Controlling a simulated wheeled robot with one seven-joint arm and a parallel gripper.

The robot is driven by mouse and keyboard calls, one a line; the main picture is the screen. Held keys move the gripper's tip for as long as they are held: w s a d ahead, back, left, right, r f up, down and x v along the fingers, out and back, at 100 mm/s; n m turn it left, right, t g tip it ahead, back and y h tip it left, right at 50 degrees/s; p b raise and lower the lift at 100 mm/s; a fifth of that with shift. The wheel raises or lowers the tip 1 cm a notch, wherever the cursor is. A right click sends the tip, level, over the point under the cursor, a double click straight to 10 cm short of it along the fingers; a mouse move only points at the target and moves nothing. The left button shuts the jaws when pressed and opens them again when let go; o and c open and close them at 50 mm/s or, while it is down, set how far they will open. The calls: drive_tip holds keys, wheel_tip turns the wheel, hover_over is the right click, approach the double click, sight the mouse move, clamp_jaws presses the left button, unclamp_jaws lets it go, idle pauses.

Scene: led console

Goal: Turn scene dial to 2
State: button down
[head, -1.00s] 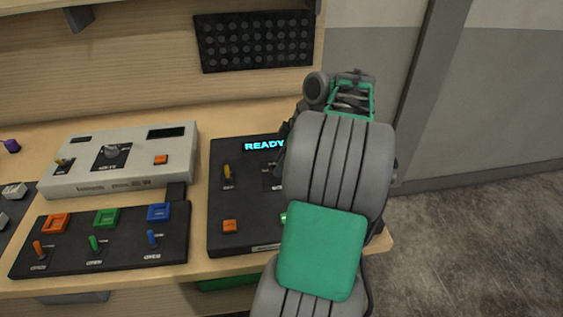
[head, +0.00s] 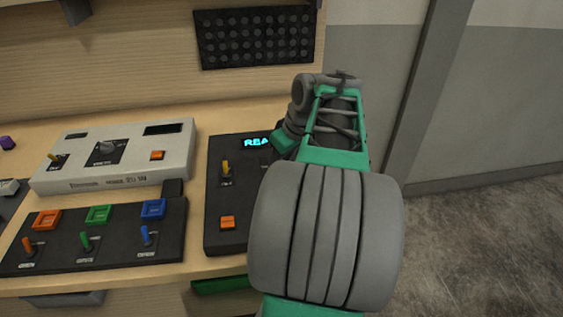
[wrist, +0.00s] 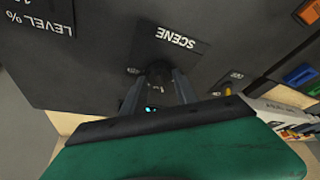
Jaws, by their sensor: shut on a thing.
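The scene dial (wrist: 159,72) shows in the wrist view as a dark knob below the upside-down SCENE label (wrist: 176,37). My gripper (wrist: 160,85) is shut on the scene dial, with a finger on each side of it. The number that the dial points to cannot be read. In the head view my arm hides the dial and my gripper. The black console (head: 226,190) that carries the dial is partly covered by my arm. Its lit display (head: 256,142) shows the start of a cyan word, the rest hidden.
The black console also has a yellow toggle (head: 226,168) and an orange button (head: 227,222). To its left are a light grey console (head: 120,165) and a black panel (head: 105,250) with coloured buttons and switches. A LEVEL % label (wrist: 40,24) shows in the wrist view.

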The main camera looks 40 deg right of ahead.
drive_tip(key=shift+m+h+b, duration=0.3)
drive_tip(key=shift+m+b, duration=0.05)
drive_tip(key=shift+m, duration=0.45)
drive_tip(key=c, duration=1)
unclamp_jaws()
drive_tip(key=p+v, duration=0.1)
drive_tip(key=v, duration=0.6)
drive_tip(key=shift+r, duration=0.4)
drive_tip(key=shift+s+a, duration=0.1)
drive_tip(key=shift+s, duration=0.05)
